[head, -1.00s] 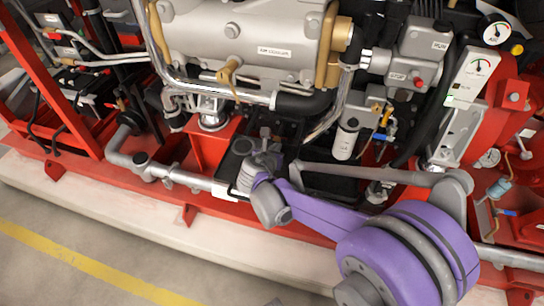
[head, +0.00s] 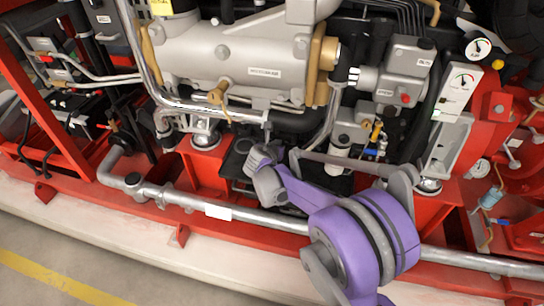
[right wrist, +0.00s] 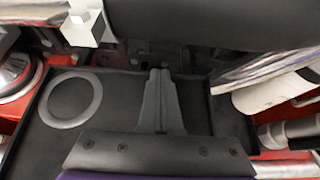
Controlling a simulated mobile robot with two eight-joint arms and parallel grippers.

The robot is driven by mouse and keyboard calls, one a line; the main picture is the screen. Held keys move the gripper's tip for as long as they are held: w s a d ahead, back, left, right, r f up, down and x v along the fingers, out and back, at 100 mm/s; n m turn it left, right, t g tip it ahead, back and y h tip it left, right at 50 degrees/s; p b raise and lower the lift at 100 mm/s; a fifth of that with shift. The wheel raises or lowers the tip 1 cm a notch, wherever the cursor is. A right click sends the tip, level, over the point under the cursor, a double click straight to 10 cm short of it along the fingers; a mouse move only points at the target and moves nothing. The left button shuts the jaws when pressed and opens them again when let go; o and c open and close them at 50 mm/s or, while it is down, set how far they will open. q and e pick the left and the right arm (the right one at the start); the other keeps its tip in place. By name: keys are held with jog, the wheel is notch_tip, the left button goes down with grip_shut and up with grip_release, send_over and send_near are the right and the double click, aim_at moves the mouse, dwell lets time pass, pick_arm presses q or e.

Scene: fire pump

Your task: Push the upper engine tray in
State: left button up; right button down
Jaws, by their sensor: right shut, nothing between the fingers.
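The upper engine tray (head: 232,166) is a black, shallow tray low under the silver engine block, above the red base frame. The right wrist view shows its dark floor (right wrist: 108,82) with a flat grey ring (right wrist: 75,103) on the left and thin rims at both sides. My right gripper (head: 260,152) is over the tray in the head view. In the right wrist view its grey fingers (right wrist: 162,75) are together and empty, pointing toward the tray's far side. Whether they touch the tray I cannot tell. The tray's near right part is hidden by my arm. My left gripper is not in view.
A silver pipe (head: 265,219) with a white label runs along the front of the red frame. The engine block (head: 235,58) and a black hose (right wrist: 210,20) overhang the tray. A white canister (head: 340,152) stands to the right. Floor is open at lower left.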

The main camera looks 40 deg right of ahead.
jog(key=w+d, duration=0.4)
jog(key=shift+d, duration=0.3)
jog(key=shift+s+a, duration=0.1)
